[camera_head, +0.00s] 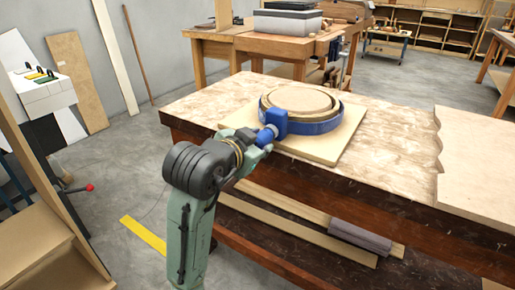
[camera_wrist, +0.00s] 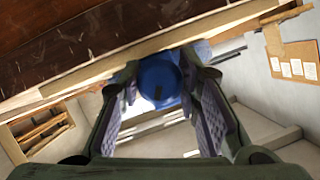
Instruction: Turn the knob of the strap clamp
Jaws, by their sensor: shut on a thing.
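The strap clamp (camera_head: 318,127) is a blue band around a round, layered wooden form (camera_head: 298,98) on a square board (camera_head: 335,152). Its blue body and knob (camera_head: 267,134) stick out at the board's front left, toward my arm. My gripper (camera_head: 262,142) is at the knob, with its fingers on either side. In the wrist view the round blue knob (camera_wrist: 158,82) sits between the far ends of the two fingers, and my gripper is shut on it. The fingers hide parts of the knob's sides.
The board lies on a wooden workbench (camera_head: 400,130) with a worn top. A wavy-edged wooden sheet (camera_head: 478,165) lies at the bench's right. Planks and a grey roll (camera_head: 360,236) lie on the shelf below. Another bench (camera_head: 225,42) stands behind.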

